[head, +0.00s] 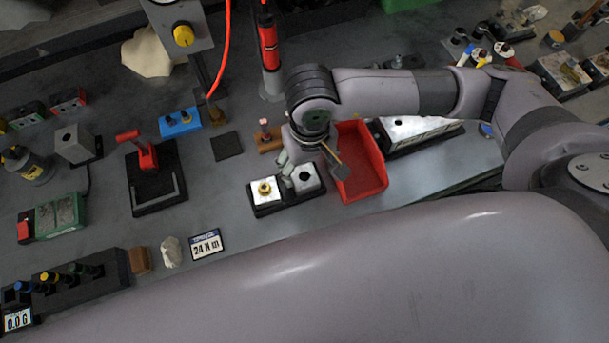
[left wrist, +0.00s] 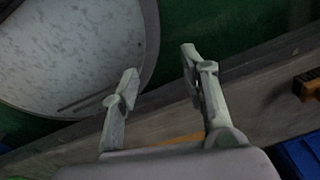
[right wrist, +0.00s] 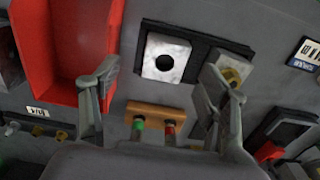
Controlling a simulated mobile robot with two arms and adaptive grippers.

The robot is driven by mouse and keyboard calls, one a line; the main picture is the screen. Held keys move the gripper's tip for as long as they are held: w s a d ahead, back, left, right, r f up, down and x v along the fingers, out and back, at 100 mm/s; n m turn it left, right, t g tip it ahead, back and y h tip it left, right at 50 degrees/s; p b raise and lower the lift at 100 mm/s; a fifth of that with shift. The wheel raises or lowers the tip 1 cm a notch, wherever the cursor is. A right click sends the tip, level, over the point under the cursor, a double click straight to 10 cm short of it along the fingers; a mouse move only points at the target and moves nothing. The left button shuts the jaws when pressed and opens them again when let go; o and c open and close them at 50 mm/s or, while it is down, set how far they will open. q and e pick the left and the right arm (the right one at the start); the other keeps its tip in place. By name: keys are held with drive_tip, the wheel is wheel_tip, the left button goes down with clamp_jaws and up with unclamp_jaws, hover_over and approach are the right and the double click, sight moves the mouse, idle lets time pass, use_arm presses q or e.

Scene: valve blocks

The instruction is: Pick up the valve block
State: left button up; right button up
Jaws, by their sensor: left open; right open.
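Two metallic valve blocks sit in a black holder (head: 285,206) in the head view. The left block (head: 264,189) has a brass fitting on top; the right block (head: 306,178) has a dark round hole. In the right wrist view the block with the hole (right wrist: 166,58) is ahead of the fingers, and the brass-fitted block (right wrist: 232,69) is partly hidden by the right-hand finger. My right gripper (right wrist: 160,85) is open and empty above the holder, touching neither block as far as I can tell. My left gripper (left wrist: 160,70) is open and empty, away from the blocks.
A red bin (head: 360,165) stands right beside the holder. A wooden block with green and red pegs (right wrist: 157,115) is close to the right gripper. A red toggle clamp (head: 143,155) and a 24 N m sign (head: 207,244) are further left. Bare bench (head: 222,180) lies between.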

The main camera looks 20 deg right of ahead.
sight(304, 178)
drive_tip(key=f, duration=0.1)
drive_tip(key=f+p, duration=0.1)
drive_tip(key=f, duration=0.2)
drive_tip(key=shift+w+a+f+p, duration=0.2)
drive_tip(key=shift+a+f+p, duration=0.05)
drive_tip(key=shift+a+p, duration=0.15)
use_arm(q)
drive_tip(key=shift+s+r, duration=0.6)
drive_tip(key=shift+r, duration=0.35)
use_arm(e)
drive_tip(key=shift+f, duration=0.2)
drive_tip(key=shift+c, duration=0.4)
use_arm(q)
drive_tip(key=shift+w, duration=0.15)
use_arm(e)
drive_tip(key=c, duration=1.5)
drive_tip(key=shift+o, duration=0.2)
drive_tip(key=shift+w, duration=0.1)
